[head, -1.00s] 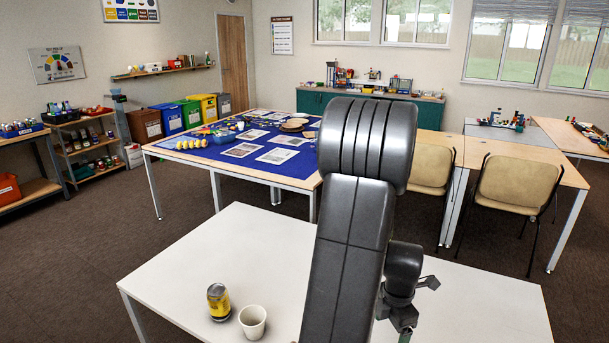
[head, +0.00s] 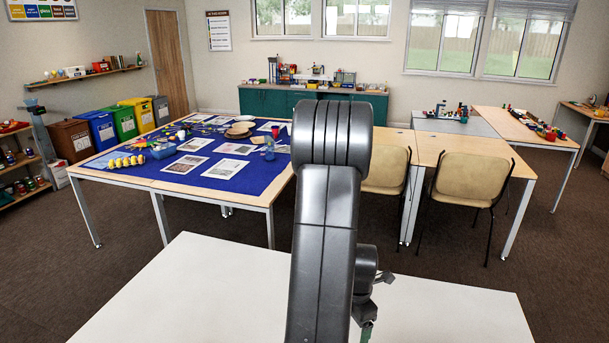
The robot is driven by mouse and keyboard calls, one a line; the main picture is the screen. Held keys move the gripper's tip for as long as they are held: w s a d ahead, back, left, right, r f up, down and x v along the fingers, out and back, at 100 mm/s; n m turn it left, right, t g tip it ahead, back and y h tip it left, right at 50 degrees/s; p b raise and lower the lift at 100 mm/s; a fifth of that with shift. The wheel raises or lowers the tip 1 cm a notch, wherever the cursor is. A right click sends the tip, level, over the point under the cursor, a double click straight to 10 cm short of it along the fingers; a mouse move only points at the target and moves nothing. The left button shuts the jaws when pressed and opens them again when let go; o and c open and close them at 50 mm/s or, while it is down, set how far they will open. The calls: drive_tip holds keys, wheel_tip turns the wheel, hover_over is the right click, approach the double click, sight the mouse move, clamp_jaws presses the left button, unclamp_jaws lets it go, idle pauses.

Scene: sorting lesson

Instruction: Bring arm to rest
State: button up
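My arm stands folded up in the middle of the head view, its thick grey links in front of the white table. The end of the arm with my gripper (head: 367,328) shows only in part, low and just right of the large link, over the white table (head: 200,285). A dull green bit shows at its lower end, at the picture's bottom edge. The fingers are hidden or cut off, so I cannot tell whether they are open or hold anything.
The visible white tabletop is bare. Beyond it stands a table with a blue mat (head: 230,178), papers and yellow items. Two beige chairs (head: 468,180) stand at wooden tables on the right. Coloured bins (head: 102,130) line the left wall. Brown carpet (head: 60,275) lies open at left.

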drive_tip(key=f+b, duration=0.1)
drive_tip(key=f, duration=0.1)
drive_tip(key=f+b, duration=0.1)
drive_tip(key=shift+w+a+f, duration=0.1)
drive_tip(key=shift+w+f, duration=0.1)
drive_tip(key=shift+f, duration=0.15)
drive_tip(key=shift+r, duration=0.1)
